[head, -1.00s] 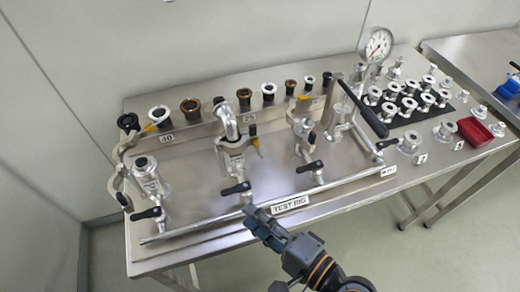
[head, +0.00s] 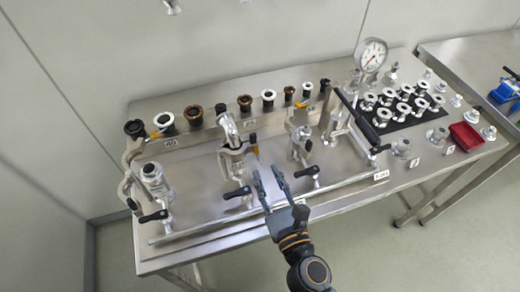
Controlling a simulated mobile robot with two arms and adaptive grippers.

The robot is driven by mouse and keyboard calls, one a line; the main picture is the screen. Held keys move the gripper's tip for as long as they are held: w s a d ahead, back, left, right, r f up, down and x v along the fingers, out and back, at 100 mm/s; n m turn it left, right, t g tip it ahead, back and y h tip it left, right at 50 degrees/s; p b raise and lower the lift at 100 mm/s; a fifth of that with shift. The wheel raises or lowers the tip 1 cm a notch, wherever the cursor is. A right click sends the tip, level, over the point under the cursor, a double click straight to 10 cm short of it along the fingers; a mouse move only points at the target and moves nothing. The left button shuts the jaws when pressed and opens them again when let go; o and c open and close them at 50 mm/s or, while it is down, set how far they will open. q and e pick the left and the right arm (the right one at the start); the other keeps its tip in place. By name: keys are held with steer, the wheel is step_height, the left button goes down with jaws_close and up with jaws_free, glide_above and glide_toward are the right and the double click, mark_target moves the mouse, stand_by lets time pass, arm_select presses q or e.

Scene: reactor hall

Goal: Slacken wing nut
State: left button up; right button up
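The test rig (head: 200,190) stands on a steel bench, with three pipe stations and black-handled valves. The middle station carries a clamp (head: 234,150) around the joint under a bent metal pipe (head: 228,122). A small yellow and black part (head: 253,140) sits on the clamp's right side; it may be the wing nut, but it is too small to tell. My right gripper (head: 266,170) is open and empty, with its fingers pointing up at the middle station, just below and right of that clamp. I cannot tell any contact. My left gripper is not in view.
A pressure gauge (head: 371,54) and a long black-handled lever (head: 357,115) stand at the rig's right. Several flanged fittings lie on a black mat (head: 408,121) near a red tray (head: 466,136). Several rings line the back rail. Clear floor lies in front.

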mark_target(257, 153)
steer(key=p+x, duration=0.1)
steer(key=x, duration=0.5)
steer(key=shift+w, duration=0.1)
steer(key=shift+c, duration=0.5)
jaws_close()
